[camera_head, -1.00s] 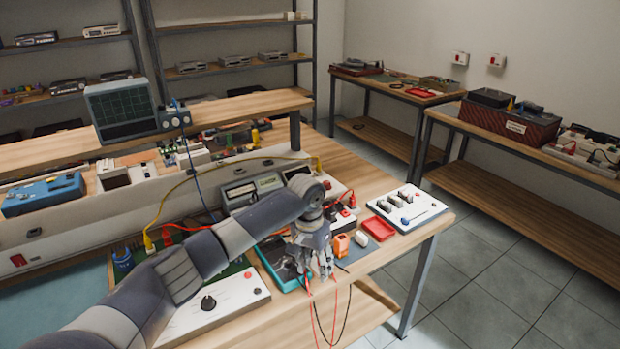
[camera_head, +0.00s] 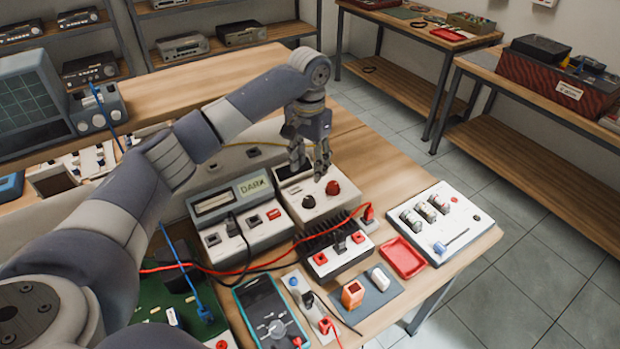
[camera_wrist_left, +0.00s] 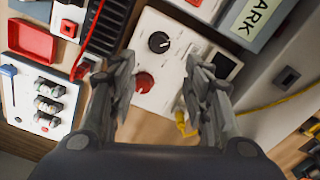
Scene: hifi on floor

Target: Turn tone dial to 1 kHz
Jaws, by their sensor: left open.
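A white box (camera_head: 313,204) with a black knob (camera_head: 308,202) and a red knob (camera_head: 333,188) stands on the bench, behind the black finned unit. In the left wrist view the black knob (camera_wrist_left: 159,42) and the red knob (camera_wrist_left: 144,82) show on its white face. I cannot read any marks, so I cannot tell which knob is the tone dial. My left gripper (camera_head: 310,170) is open and empty, pointing down just above this box. In the wrist view its fingers (camera_wrist_left: 160,72) stand apart on either side of the red knob, seemingly without touching it. My right gripper is out of view.
A grey meter reading DARK (camera_head: 240,215) stands left of the box. The black finned unit (camera_head: 338,248), with red leads, is in front. A red tray (camera_head: 403,258) and white component board (camera_head: 441,222) lie to the right. Bare wood (camera_head: 375,165) lies behind.

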